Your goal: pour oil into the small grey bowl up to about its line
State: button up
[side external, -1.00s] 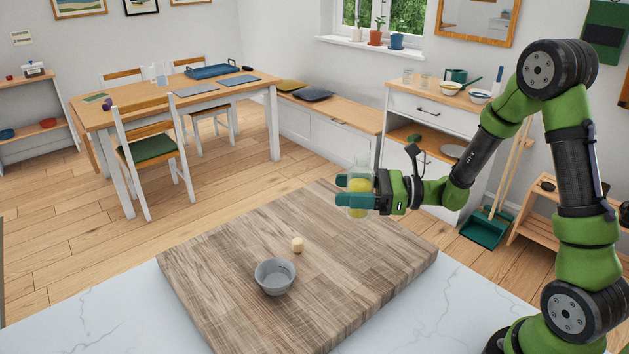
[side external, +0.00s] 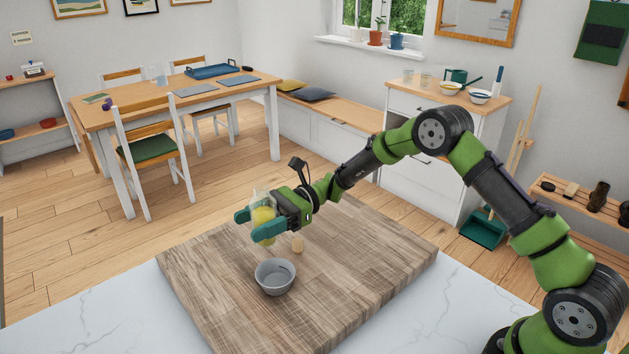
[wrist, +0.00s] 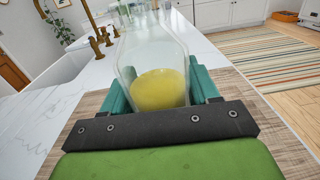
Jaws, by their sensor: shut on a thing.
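The small grey bowl (side external: 275,278) stands upright on the wooden board, and its inside looks empty of oil from here. My gripper (side external: 254,224) is shut on a clear glass bottle of yellow oil (side external: 263,222), held above the board, behind and a little left of the bowl. The bottle is tilted slightly in the side view. In the wrist view the oil bottle (wrist: 158,85) sits between my teal fingers, with oil in its lower part. No oil stream shows. The bowl is out of the wrist view.
The thick wooden board (side external: 350,290) lies on a white marble counter (side external: 130,310). The board's right and front parts are clear. A dining table (side external: 180,95), a bench and a white cabinet (side external: 430,190) stand farther back, away from the board.

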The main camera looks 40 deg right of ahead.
jog(key=shift+w+a+f+g, duration=0.15)
jog(key=shift+a+g, duration=0.15)
jog(key=shift+a, duration=0.2)
jog(key=shift+f+n, duration=0.1)
jog(key=shift+n, duration=0.3)
jog(key=shift+s+f+n+h, duration=0.3)
jog(key=shift+f+n, duration=0.2)
jog(key=shift+n, duration=0.3)
jog(key=shift+s+a+n+h, duration=0.15)
jog(key=shift+s+n+h, duration=0.15)
jog(key=shift+n, duration=0.7)
jog(key=shift+s+a+f+n+t+h, duration=0.15)
jog(key=shift+s+n+t, duration=0.1)
jog(key=shift+n, duration=0.4)
jog(key=shift+s+r+n+t+h, duration=0.15)
jog(key=shift+s+n, duration=0.1)
jog(key=shift+n, duration=0.4)
jog(key=shift+w+r+n+t, duration=0.15)
jog(key=shift+r+n+t, duration=0.25)
jog(key=shift+n, duration=0.4)
jog(key=shift+w+d+f+n+t+h, duration=0.2)
jog(key=shift+w+f+n+h, duration=0.1)
jog(key=shift+n, duration=0.45)
jog(key=shift+w+d+f+n+t+h, duration=0.1)
jog(key=shift+w+f+n+t+h, duration=0.15)
jog(key=shift+n, duration=0.5)
dwell(1.7)
